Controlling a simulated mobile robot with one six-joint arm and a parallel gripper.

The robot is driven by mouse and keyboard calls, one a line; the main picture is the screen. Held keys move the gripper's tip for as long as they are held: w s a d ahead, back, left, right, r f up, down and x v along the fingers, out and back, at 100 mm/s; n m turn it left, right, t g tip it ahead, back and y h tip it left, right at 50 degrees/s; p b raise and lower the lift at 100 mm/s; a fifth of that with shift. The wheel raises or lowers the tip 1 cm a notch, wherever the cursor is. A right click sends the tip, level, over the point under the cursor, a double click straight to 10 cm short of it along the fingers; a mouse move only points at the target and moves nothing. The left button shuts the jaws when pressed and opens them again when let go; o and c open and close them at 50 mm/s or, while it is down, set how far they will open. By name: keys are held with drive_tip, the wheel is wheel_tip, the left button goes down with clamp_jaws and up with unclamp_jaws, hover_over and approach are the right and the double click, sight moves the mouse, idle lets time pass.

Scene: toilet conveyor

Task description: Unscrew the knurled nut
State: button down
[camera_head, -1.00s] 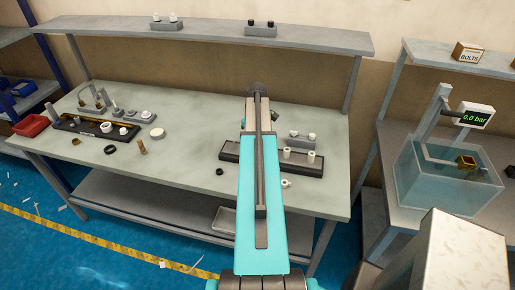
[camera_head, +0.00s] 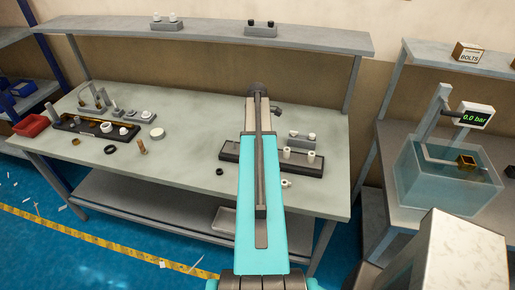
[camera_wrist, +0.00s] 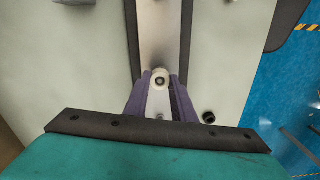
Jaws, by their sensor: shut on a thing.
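My gripper (camera_wrist: 160,82) shows in the wrist view with its two purple fingers closed around a white round part with a dark centre hole, seemingly the knurled nut (camera_wrist: 160,74). Its knurling is too small to make out. The part sits above a pale strip between two dark edges. In the head view my teal arm reaches over the bench and hides my gripper and this part. A dark tray (camera_head: 311,172) shows on both sides of the arm, with white cylindrical pieces (camera_head: 287,153) standing on its right part.
A small white fitting (camera_head: 286,183) lies in front of the tray. Another dark tray (camera_head: 68,124) with parts is at the left. A water tank (camera_head: 440,185) stands at the right.

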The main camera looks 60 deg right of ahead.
drive_tip(key=shift+n, duration=0.5)
drive_tip(key=n, duration=0.4)
drive_tip(key=shift+n, duration=0.3)
idle(0.5)
drive_tip(key=shift+n, duration=2.5)
drive_tip(key=c, duration=1.8)
unclamp_jaws()
